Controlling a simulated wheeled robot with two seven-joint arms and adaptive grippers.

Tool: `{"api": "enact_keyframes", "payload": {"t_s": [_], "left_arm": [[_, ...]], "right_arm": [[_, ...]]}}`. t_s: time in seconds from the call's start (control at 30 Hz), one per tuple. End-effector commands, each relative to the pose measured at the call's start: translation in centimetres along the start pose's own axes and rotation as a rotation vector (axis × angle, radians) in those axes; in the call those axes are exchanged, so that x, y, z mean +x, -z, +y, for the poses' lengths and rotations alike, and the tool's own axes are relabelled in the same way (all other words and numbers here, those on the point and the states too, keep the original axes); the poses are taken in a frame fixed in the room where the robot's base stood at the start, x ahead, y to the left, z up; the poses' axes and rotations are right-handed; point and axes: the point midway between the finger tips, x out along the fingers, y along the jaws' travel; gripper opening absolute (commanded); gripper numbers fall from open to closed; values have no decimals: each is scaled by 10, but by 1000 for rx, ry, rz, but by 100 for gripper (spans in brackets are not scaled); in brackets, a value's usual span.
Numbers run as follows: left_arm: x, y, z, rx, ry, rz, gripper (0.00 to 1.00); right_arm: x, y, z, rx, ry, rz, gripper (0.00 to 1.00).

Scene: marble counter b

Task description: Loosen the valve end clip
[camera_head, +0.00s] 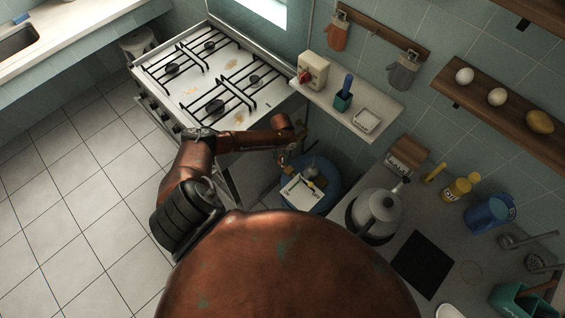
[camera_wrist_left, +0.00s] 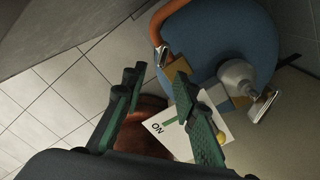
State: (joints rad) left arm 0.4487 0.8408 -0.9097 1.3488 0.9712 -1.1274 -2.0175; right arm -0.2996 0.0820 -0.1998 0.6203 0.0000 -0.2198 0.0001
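A blue gas cylinder (camera_wrist_left: 222,38) stands on the floor; it also shows in the head view (camera_head: 327,200). In the left wrist view an orange hose (camera_wrist_left: 172,12) curves over it and ends near a silver metal clip (camera_wrist_left: 162,56). A grey valve or regulator body (camera_wrist_left: 236,74) sits on the cylinder, with another silver piece (camera_wrist_left: 263,104) at its lower right. I cannot tell for certain which is the valve end clip. A white card marked "ON" (camera_wrist_left: 180,146) lies partly behind my fingers. My left gripper (camera_wrist_left: 158,84) is open and empty, its green fingers below the hose clip.
The gas stove (camera_head: 215,80) stands left of the cylinder. A small shelf (camera_head: 335,112) is above it, and the counter with a kettle (camera_head: 376,213) is at right. Tiled floor (camera_head: 75,210) is clear at left.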

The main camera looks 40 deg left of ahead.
Motion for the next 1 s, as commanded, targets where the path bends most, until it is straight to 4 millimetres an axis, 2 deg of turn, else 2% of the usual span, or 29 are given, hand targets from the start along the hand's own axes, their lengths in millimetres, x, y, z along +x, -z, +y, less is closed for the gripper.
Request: {"api": "enact_keyframes", "payload": {"t_s": [0.1,0.3,0.67,1.0], "left_arm": [[22,1,0,-3,-1,2,27],[43,1,-1,-2,0,1,27],[47,0,0,-2,1,-1,27],[47,0,0,-2,1,0,3]], "right_arm": [[3,-1,0,0,0,-1,46],[6,-1,0,0,0,-2,46],[7,-1,-2,0,2,-2,46],[7,-1,-4,1,4,-1,46]]}}
